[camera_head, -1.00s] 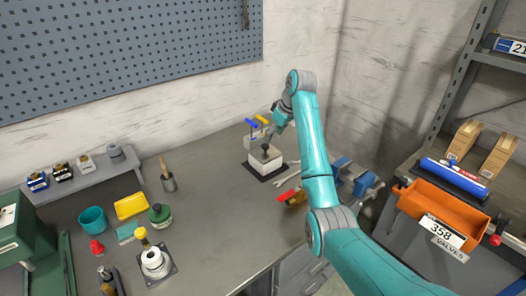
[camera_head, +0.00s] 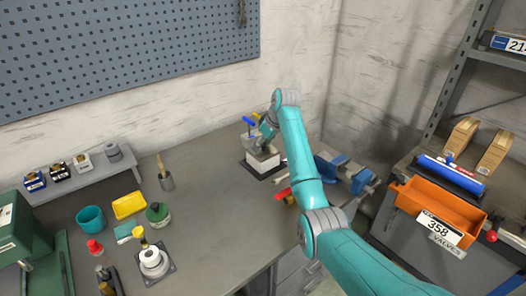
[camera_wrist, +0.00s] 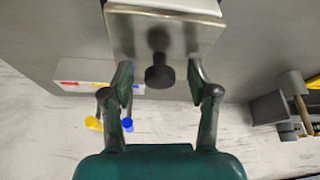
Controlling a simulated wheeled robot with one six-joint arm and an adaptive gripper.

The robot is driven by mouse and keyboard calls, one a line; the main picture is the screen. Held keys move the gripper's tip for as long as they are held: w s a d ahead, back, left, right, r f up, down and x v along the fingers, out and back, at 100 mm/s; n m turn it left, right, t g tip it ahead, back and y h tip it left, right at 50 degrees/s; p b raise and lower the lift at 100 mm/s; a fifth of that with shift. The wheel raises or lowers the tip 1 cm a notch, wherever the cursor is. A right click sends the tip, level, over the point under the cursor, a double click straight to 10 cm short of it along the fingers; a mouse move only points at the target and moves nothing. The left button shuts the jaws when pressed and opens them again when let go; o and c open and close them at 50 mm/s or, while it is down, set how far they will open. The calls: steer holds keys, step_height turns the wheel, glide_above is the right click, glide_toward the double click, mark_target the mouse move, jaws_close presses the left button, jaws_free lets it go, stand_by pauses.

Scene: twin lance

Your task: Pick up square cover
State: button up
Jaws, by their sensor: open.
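The square cover (camera_wrist: 190,38) is a light metallic plate with a dark round knob (camera_wrist: 159,75) in the wrist view. In the head view a pale square block with the cover (camera_head: 262,160) sits on a dark base at the back of the bench, its top mostly hidden by my gripper. My gripper (camera_wrist: 160,82) is open, with one finger on each side of the knob and visible gaps between. In the head view my gripper (camera_head: 265,143) is right over the block. Whether the fingertips touch the cover is unclear.
Blue (camera_head: 249,121) and yellow handles stand just behind the block. A blue vise (camera_head: 345,172) and red-handled tool lie to its right. The bench middle is clear.

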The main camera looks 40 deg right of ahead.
jaws_close()
steer(key=shift+r, duration=0.1)
steer(key=shift+r, duration=0.1)
